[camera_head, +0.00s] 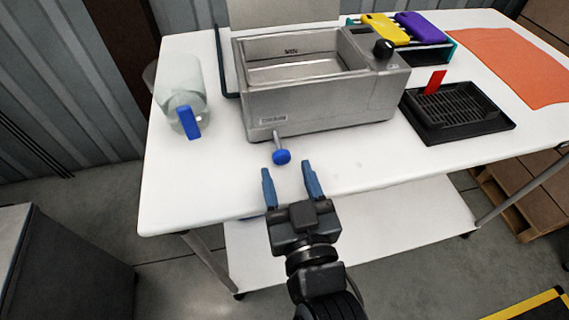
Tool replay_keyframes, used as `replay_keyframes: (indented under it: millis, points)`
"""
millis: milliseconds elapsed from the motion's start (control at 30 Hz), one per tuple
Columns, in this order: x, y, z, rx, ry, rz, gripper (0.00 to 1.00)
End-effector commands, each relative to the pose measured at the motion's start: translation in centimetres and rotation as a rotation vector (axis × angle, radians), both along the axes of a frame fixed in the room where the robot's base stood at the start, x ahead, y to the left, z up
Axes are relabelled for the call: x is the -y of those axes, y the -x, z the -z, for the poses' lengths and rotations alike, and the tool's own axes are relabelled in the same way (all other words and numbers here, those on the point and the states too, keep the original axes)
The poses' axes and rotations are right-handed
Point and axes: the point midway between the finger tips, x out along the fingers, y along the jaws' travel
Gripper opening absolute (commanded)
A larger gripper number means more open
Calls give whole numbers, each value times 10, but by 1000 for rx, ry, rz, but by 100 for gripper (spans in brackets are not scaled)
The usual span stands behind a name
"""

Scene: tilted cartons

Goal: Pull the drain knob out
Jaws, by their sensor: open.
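The blue drain knob (281,157) sits at the end of a short metal rod that sticks out from the front of a grey metal basin unit (325,108). The basin stands on a white table. My gripper (290,180) is open, its two blue fingers pointing toward the knob from the front edge of the table. The knob appears just beyond the fingertips, in line with the gap between them. No contact between the fingers and the knob is visible.
A clear jug with a blue handle (185,122) stands left of the basin. A black drip tray (455,112) with a red piece (434,82) is at the right. Yellow (384,28) and purple (419,27) items lie behind, near an orange mat (510,65). The table front is clear.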

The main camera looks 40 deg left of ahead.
Motion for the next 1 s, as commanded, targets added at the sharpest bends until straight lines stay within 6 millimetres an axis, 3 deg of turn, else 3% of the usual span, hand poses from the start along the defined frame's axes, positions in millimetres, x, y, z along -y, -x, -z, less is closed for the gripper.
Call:
replay_keyframes:
  millis: [300, 1000]
  points:
    - [30, 25, 1, -1, 1, 1, 58]
    - [38, 28, 2, -3, 3, 8, 58]
